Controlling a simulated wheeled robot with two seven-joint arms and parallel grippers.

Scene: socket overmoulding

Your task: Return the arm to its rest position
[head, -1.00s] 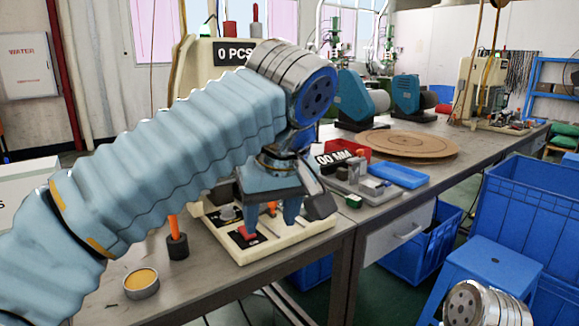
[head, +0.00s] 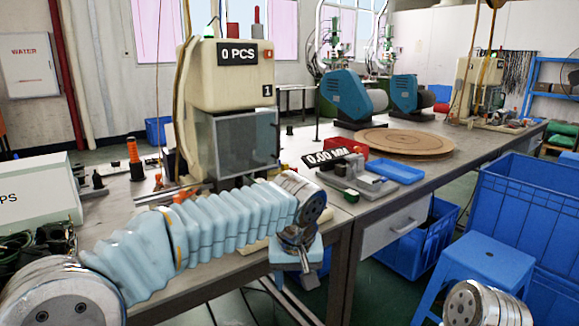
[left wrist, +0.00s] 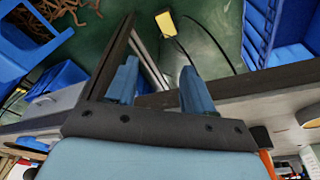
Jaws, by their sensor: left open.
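My left arm stretches low across the front of the workbench in the head view. My left gripper (head: 302,268) hangs at the bench's front edge, in front of the moulding machine (head: 228,75) and clear of it. In the left wrist view its two blue fingers (left wrist: 160,86) stand apart with nothing between them. Below them show the green floor and the table edge. The machine has a "0 PCS" display and a grey transparent guard; its lower part is hidden behind my arm. My right gripper is out of view.
The workbench (head: 400,195) holds a display marked "0.00 MM" (head: 332,158), a blue tray (head: 398,172) and a round wooden disc (head: 407,142). A white box (head: 40,198) stands at the left. Blue crates (head: 530,215) and a blue stool (head: 480,262) stand at the right.

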